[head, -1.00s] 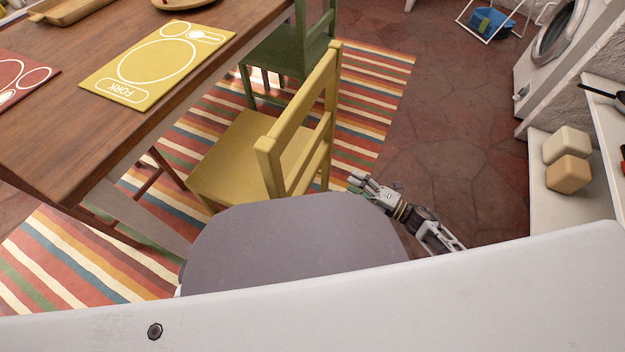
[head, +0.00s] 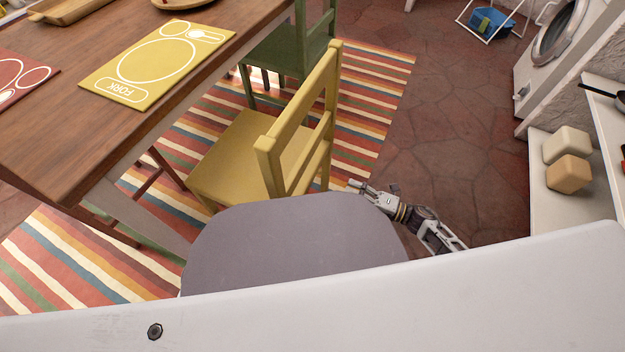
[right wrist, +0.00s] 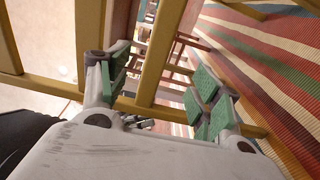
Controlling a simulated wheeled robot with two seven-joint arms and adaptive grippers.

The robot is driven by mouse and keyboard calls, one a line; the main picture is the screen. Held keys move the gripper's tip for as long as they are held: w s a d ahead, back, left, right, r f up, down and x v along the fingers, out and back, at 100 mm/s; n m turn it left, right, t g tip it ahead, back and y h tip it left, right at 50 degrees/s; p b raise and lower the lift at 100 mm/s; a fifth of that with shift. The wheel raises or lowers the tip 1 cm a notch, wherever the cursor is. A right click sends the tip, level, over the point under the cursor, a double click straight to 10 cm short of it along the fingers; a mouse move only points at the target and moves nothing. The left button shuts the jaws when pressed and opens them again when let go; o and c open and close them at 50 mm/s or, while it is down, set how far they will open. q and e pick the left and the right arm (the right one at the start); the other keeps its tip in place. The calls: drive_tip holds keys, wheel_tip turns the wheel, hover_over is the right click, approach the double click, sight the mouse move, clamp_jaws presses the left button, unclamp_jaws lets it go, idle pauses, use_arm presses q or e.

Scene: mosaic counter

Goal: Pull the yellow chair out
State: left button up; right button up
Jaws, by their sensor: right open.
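The yellow chair (head: 245,150) stands on the striped rug beside the table, its seat partly under the table edge and its slatted back facing me. Its lower front part is hidden behind my own grey body. My right gripper (head: 358,187) is low, just right of the chair's back. In the right wrist view the gripper (right wrist: 158,92) is open, with green-padded fingers apart. A yellow chair bar (right wrist: 161,55) shows in the gap between the fingers; I cannot tell whether it lies between the pads or beyond them. My left gripper is not in view.
The wooden table (head: 60,150) with a yellow placemat (head: 158,62) is at the left. A green chair (head: 290,50) stands behind the yellow one. Bare dark red floor (head: 440,130) lies to the right, up to a white shelf (head: 590,190) and a washing machine (head: 550,60).

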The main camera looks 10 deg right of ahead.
sight(312, 180)
drive_tip(key=b+x, duration=0.1)
drive_tip(key=x, duration=1.3)
drive_tip(key=shift+w+a+b, duration=0.15)
drive_tip(key=shift+a+b, duration=0.2)
drive_tip(key=shift+a, duration=0.05)
drive_tip(key=shift+c, duration=0.3)
clamp_jaws()
